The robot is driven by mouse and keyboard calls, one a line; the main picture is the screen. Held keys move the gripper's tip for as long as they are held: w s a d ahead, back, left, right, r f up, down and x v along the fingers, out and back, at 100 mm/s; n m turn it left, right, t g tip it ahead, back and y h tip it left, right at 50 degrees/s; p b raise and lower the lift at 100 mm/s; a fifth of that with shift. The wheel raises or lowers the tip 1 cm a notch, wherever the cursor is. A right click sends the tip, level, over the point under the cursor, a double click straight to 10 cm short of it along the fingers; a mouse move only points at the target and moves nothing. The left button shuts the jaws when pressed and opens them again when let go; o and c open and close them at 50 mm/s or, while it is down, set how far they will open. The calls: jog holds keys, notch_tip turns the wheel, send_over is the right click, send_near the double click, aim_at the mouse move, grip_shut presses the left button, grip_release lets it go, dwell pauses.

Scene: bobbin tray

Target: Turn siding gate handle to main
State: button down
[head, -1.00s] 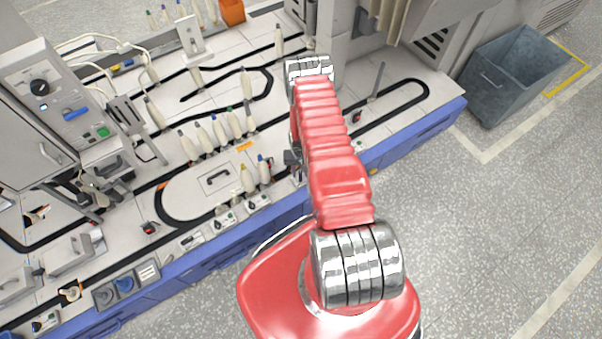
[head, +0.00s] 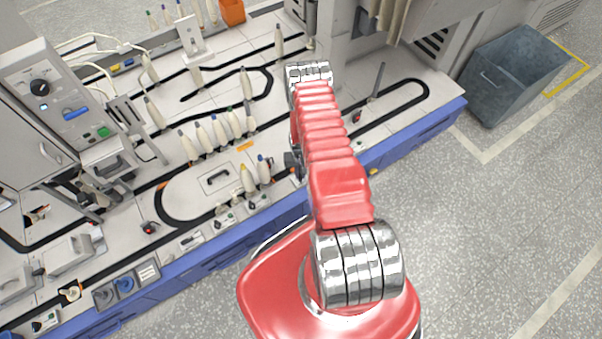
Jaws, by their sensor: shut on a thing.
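My red arm reaches away from me over the bench's front edge, then bends down at its silver joint. Only a dark part of my gripper (head: 292,161) shows, low over the bench, left of the red arm. Its fingertips are mostly hidden. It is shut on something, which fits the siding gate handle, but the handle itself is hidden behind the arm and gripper. I cannot tell which way the handle points.
A grey bin (head: 510,82) stands on the floor at right.

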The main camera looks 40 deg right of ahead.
jog(key=shift+d, duration=0.25)
jog(key=shift+a, duration=0.15)
jog(key=shift+m, duration=0.3)
jog(key=m, duration=0.5)
jog(key=shift+s+m, duration=0.1)
jog(key=shift+m, duration=0.2)
jog(key=m, duration=0.5)
jog(key=shift+s+m, duration=0.1)
jog(key=shift+m, duration=0.3)
